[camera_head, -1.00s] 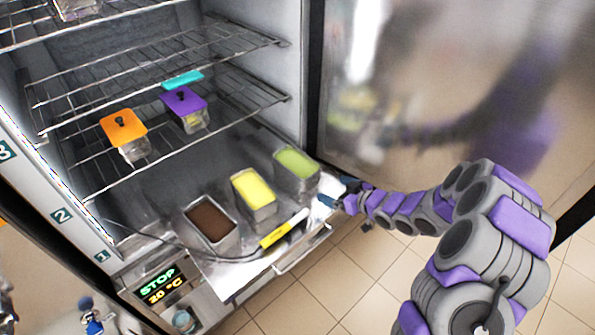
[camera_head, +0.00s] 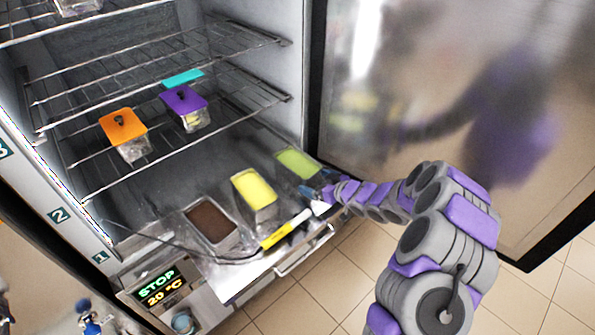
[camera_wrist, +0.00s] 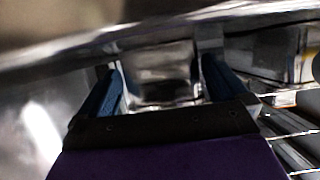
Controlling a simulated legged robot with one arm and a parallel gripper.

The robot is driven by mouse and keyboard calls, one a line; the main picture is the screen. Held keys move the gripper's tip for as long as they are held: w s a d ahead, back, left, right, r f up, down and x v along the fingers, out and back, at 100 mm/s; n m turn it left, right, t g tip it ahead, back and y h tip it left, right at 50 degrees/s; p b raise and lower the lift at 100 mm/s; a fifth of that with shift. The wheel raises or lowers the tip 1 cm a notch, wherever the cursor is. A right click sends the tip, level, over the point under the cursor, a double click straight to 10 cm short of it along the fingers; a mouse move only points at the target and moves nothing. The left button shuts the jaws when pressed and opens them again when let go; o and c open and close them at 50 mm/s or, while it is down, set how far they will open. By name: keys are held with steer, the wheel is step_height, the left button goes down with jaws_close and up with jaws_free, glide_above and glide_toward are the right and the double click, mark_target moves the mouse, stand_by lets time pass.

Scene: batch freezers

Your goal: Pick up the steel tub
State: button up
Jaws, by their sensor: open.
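Three steel tubs stand in a row on the bottom shelf in the head view: one with brown filling (camera_head: 211,221), one with yellow filling (camera_head: 254,189) and one with green filling (camera_head: 297,163). My gripper (camera_head: 313,194) is at the near right side of the green-filled tub and hides part of it. In the wrist view my gripper (camera_wrist: 162,75) is open, with a blue finger on each side of a shiny steel wall (camera_wrist: 162,78), which looks like that tub. I cannot tell whether the fingers touch it.
A yellow-and-black handled tool (camera_head: 285,230) lies at the shelf's front edge. Wire racks above hold clear containers with orange (camera_head: 122,125) and purple (camera_head: 183,100) lids and a teal item (camera_head: 183,77). The open metal door (camera_head: 420,110) stands to the right.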

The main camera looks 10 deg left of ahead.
steer(key=shift+a, duration=0.2)
steer(key=shift+d, duration=0.2)
steer(key=c, duration=1.2)
steer(key=shift+r, duration=0.15)
